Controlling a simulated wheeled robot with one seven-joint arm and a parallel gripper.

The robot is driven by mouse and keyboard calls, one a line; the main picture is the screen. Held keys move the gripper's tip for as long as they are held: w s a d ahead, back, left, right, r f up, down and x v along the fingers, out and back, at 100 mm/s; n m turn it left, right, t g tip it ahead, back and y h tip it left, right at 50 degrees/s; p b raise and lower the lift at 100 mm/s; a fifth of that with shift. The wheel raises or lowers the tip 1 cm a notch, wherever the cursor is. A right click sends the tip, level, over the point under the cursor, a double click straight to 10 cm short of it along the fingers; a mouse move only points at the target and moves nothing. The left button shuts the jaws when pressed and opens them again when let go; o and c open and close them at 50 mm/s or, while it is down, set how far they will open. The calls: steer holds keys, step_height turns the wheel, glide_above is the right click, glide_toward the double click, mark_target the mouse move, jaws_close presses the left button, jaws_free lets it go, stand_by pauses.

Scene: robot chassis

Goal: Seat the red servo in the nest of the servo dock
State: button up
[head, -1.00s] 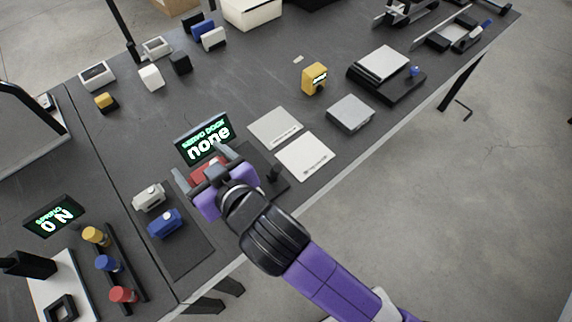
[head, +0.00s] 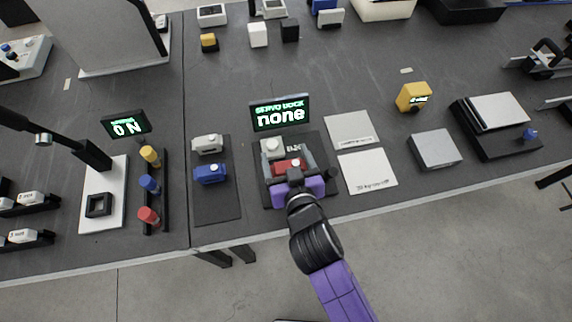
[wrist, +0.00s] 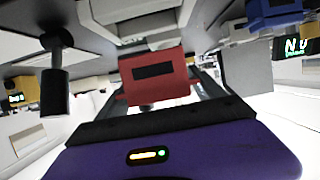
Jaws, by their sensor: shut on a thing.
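My gripper (head: 289,160) is shut on the red servo (head: 288,168), which shows between the two grey fingers. In the wrist view the red servo (wrist: 155,76) has a dark rectangle on its face. The servo dock is a dark base (head: 265,196) with a screen (head: 280,113) reading "none". My gripper and the servo are over the dock's front part, just in front of a pale block (head: 272,147) on it. The nest is hidden behind them, and I cannot tell whether the servo touches the dock.
A blue servo (head: 210,173) and a white one (head: 207,144) lie on a dark mat left of the dock. A dark post (head: 331,173) stands at the dock's right edge. Two pale plates (head: 350,130) lie farther right. The table's front edge is close.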

mark_target(285, 167)
steer(key=shift+f, duration=2.4)
steer(key=shift+f+b, duration=0.2)
steer(key=shift+b, duration=0.2)
steer(key=o, duration=1.9)
steer(key=shift+r, duration=0.15)
steer(key=shift+s, duration=0.15)
steer(key=b+v, duration=0.1)
steer(key=v, duration=1)
steer(key=shift+s+d+r, duration=0.1)
steer(key=shift+s+r, duration=0.1)
steer(key=shift+s, duration=0.1)
